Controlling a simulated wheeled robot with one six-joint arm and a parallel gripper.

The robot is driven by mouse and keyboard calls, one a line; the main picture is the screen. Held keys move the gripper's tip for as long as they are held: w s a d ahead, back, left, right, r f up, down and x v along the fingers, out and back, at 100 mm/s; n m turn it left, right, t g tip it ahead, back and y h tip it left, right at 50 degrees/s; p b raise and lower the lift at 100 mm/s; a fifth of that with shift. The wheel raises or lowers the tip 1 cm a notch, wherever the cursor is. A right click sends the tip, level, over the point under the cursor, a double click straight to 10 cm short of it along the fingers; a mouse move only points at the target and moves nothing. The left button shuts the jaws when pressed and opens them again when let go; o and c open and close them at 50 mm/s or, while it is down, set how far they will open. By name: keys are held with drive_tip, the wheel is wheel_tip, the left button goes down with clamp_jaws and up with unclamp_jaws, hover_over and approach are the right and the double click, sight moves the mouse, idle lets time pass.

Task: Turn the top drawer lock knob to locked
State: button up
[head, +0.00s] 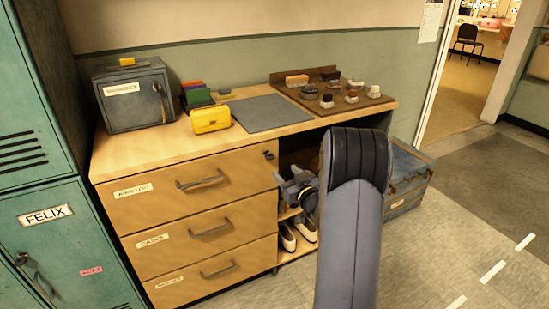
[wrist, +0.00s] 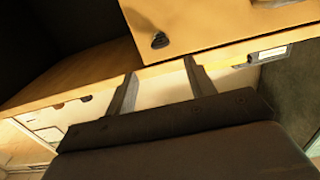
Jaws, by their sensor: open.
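The lock knob (head: 269,155) is a small dark piece at the upper right corner of the top drawer (head: 150,208). The drawer front looks flush with those below. In the wrist view the black knob (wrist: 160,40) stands on the tan drawer front (wrist: 215,25), close to its edge. Which setting it points to is too small to read. My gripper (head: 287,183) is in front of the open shelf bay, just right of and below the knob. In the wrist view my gripper's (wrist: 160,66) two fingers are apart and empty, with the knob beyond their tips, not touched.
The cabinet top (head: 240,145) holds a grey safe box (head: 128,98), a yellow purse (head: 210,118), a grey mat (head: 265,112) and a brown board (head: 310,92) with several small items. Shoes sit in the lower bay. A blue-grey trunk stands right; green lockers stand left.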

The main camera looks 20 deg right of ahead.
sight(271, 159)
drive_tip(key=w, duration=1)
drive_tip(key=shift+w+a, duration=0.2)
drive_tip(key=shift+a, duration=0.05)
drive_tip(key=c, duration=1)
drive_tip(key=shift+b, duration=0.4)
drive_tip(key=shift+a+f+n+b, duration=0.1)
drive_tip(key=shift+a+n+b, duration=0.05)
drive_tip(key=shift+n+b, duration=4.3)
drive_tip(key=shift+a+f+n+b, duration=0.1)
drive_tip(key=shift+n+b, duration=4.2)
drive_tip(key=shift+n, duration=0.25)
